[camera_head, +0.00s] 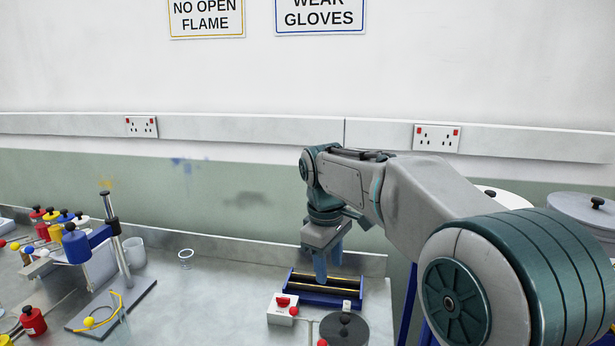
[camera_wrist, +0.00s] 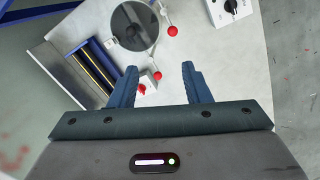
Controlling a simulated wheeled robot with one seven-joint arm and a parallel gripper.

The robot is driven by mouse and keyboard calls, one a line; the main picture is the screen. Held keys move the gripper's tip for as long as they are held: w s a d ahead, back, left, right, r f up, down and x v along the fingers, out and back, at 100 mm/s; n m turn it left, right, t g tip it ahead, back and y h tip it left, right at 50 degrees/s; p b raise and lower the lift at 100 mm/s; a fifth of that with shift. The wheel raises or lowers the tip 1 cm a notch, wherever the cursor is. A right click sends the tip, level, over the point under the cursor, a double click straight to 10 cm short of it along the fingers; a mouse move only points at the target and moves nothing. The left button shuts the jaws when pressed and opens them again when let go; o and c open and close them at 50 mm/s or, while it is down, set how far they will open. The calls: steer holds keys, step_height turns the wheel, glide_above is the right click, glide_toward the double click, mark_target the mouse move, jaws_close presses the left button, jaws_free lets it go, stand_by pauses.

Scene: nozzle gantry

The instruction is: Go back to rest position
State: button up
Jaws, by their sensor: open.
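My gripper (camera_head: 328,266) hangs from my arm over the blue roller unit (camera_head: 318,298) at the right of the bench in the head view. In the wrist view my gripper (camera_wrist: 160,84) has its two blue fingers apart, with nothing held between them. The roller unit (camera_wrist: 92,70) also shows there, left of the fingers, with its dark and yellow bars. How high the fingers are above the unit is hard to tell.
A white box with a red button (camera_head: 283,309) and a dark round disc (camera_head: 344,330) stand by the roller unit. A clamp stand (camera_head: 122,255), a white cup (camera_head: 134,252) and coloured bottles (camera_head: 75,242) are at the left. The middle bench is mostly clear.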

steer(key=s+d+f+m+t, duration=0.1)
steer(key=s+d+f+m, duration=0.1)
steer(key=s, duration=0.5)
steer(key=s+d+f+m+t, duration=0.1)
steer(key=s+d+f+m, duration=0.2)
steer(key=s+d+m, duration=0.2)
steer(key=s+d+f+m+t, duration=0.1)
steer(key=s+d+f+m, duration=0.1)
steer(key=s, duration=0.8)
steer(key=shift+s+d+f+m+y, duration=0.2)
steer(key=shift+d+m+y, duration=0.2)
steer(key=shift+d+m, duration=0.55)
